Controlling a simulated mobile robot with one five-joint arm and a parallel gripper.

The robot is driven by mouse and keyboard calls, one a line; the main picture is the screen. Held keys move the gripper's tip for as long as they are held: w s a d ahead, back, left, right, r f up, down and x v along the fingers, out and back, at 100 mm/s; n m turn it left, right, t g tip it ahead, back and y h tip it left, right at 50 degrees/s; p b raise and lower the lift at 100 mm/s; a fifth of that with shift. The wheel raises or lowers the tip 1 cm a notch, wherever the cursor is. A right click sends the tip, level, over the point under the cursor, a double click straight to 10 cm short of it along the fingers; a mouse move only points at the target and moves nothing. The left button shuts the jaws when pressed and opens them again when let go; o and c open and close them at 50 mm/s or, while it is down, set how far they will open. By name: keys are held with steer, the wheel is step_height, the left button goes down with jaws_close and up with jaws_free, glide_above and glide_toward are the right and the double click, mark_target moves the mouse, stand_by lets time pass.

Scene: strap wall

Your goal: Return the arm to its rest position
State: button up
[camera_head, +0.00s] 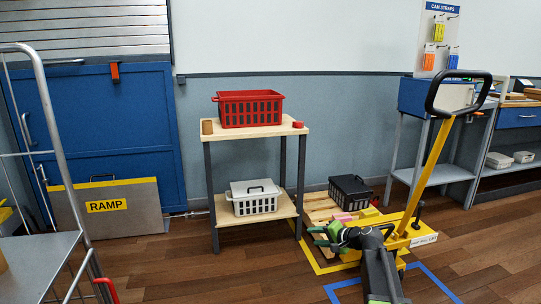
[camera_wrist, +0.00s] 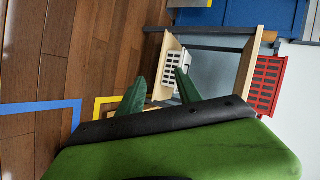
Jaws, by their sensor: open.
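My gripper (camera_head: 321,236) shows at the lower middle of the head view, on my dark arm that reaches up from the bottom edge. Its green fingers are apart, with nothing seen between them. In the wrist view my gripper (camera_wrist: 158,88) also shows two separate green fingers, and that picture is turned on its side. The gripper is in front of the wooden pallet (camera_head: 318,205) and left of the yellow pallet jack (camera_head: 430,180). In the picture it overlaps the area near pink and yellow blocks on the pallet. Its distance from them is hard to tell.
A two-level wooden stand (camera_head: 255,132) holds a red crate (camera_head: 250,112) above and a white crate (camera_head: 254,204) below. A metal cart (camera_head: 40,262) is at left. Blue tape (camera_head: 437,283) marks the floor. Floor before the stand is clear.

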steer(key=s+a+f+n+g+h+p, duration=0.25)
steer(key=s+a, duration=0.25)
steer(key=s, duration=0.4)
steer(key=s+a+f+n+g+h+p, duration=0.1)
steer(key=s+a+n+g+p, duration=0.2)
steer(key=s, duration=0.5)
steer(key=s+d+f+n+g+h+b, duration=0.2)
steer(key=s+d+f+g+h, duration=0.15)
steer(key=s+d, duration=0.45)
steer(key=s+r+p, duration=0.3)
steer(key=r+p, duration=3.5)
steer(key=shift+a+r+g+h+p, duration=0.3)
steer(key=shift+a+h, duration=0.1)
steer(key=shift+a, duration=0.05)
